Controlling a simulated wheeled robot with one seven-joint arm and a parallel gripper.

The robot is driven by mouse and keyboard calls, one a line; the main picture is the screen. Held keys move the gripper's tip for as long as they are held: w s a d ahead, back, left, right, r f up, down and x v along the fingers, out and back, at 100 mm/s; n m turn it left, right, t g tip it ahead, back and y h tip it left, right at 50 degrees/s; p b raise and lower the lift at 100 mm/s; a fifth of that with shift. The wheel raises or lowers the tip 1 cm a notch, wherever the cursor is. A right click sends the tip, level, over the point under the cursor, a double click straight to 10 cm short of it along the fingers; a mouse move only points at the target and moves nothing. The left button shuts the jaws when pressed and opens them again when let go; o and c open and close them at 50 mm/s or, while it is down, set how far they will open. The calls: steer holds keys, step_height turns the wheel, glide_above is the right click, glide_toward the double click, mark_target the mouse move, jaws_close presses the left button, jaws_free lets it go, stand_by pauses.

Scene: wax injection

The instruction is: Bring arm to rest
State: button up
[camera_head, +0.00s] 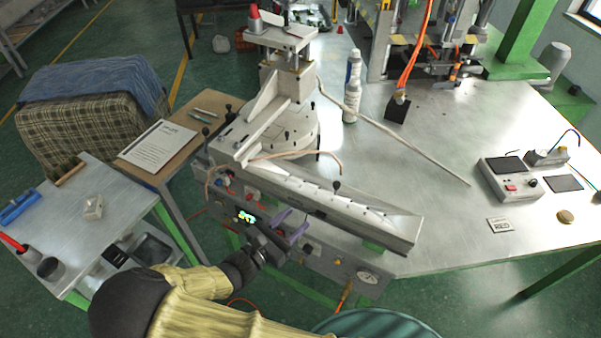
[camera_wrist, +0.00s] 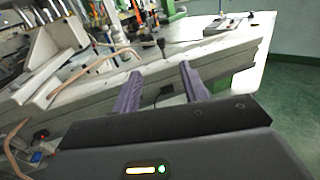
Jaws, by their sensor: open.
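My gripper (camera_head: 292,226) is in front of the wax injection machine (camera_head: 340,210), beside the front face of its long grey bed. Its two purple fingers stand apart with nothing between them. In the wrist view my gripper (camera_wrist: 160,88) also shows open and empty, with the machine's bed (camera_wrist: 75,115) beyond the fingers. My arm comes in from the bottom of the head view, bent at a dark joint at lower left. I cannot tell whether the fingers touch the machine's front.
A paper sheet (camera_head: 157,145) lies on a wooden table. A white bottle (camera_head: 352,85) and a control box (camera_head: 511,180) stand on the metal worktop (camera_head: 440,215). Green floor is free at lower right.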

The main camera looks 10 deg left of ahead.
steer(key=s+d+r+m+g+y, duration=0.1)
steer(key=s+d+m+g+y, duration=0.15)
steer(key=d+m+g, duration=1.35)
steer(key=s+d+r+m+t+y, duration=0.1)
steer(key=d+r+m+t+y, duration=0.2)
steer(key=d+r+m+y, duration=0.4)
step_height(320, 180, up, 4)
steer(key=d+m, duration=0.2)
steer(key=m, duration=0.4)
steer(key=shift+s+f+t, duration=0.2)
steer(key=shift+s+t, duration=0.1)
steer(key=shift+s, duration=0.1)
steer(key=shift+d+y, duration=0.15)
steer(key=shift+y, duration=0.1)
